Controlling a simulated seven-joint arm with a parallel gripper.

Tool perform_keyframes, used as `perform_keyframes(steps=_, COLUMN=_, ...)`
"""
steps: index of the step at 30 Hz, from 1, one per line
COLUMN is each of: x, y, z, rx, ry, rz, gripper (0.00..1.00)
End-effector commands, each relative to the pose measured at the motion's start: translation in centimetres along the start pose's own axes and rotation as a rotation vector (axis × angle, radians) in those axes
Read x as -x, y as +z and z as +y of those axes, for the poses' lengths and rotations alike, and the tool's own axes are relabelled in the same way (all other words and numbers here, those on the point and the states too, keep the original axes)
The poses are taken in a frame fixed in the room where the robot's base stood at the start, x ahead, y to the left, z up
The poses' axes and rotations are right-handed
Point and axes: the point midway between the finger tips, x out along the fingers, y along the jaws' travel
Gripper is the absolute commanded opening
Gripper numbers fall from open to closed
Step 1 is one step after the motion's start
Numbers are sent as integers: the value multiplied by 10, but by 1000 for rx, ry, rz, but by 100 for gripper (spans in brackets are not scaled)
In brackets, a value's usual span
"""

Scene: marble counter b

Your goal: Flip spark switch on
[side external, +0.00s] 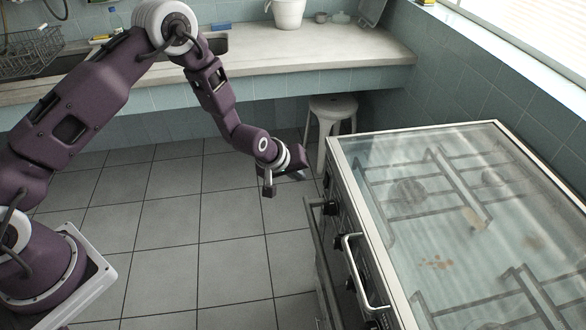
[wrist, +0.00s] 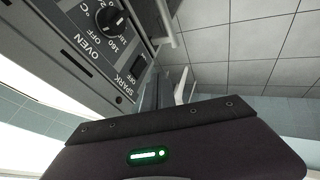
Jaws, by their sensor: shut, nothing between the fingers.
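The stove's front panel fills the upper left of the wrist view. The spark switch (wrist: 138,66) is a small dark rocker there, beside the printed words SPARK and OFF. Its exact tilt is too small to tell. My gripper (wrist: 165,88) is shut and empty, its fingers just beside the switch; contact cannot be told. The switch cannot be made out in that view.
A black oven knob (wrist: 111,20) sits on the same panel. More knobs (side external: 330,208) and an oven door handle (side external: 362,270) stick out along the stove front. A white stool (side external: 333,107) stands behind my gripper. The tiled floor left of the stove is clear.

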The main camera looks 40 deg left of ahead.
Motion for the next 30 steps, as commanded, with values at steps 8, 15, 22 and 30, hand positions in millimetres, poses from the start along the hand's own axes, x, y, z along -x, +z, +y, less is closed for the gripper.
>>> perform_keyframes(steps=8, x=46, y=0, z=0, rx=-1, ry=0, rz=0, gripper=0)
perform_keyframes(steps=15, x=51, y=0, z=0, rx=-1, ry=0, rz=-1, gripper=0)
perform_keyframes(steps=22, x=44, y=4, z=-8, rx=0, ry=-3, rz=-2, gripper=0)
perform_keyframes(steps=30, x=40, y=5, z=-10, rx=0, ry=0, rz=0, gripper=0)
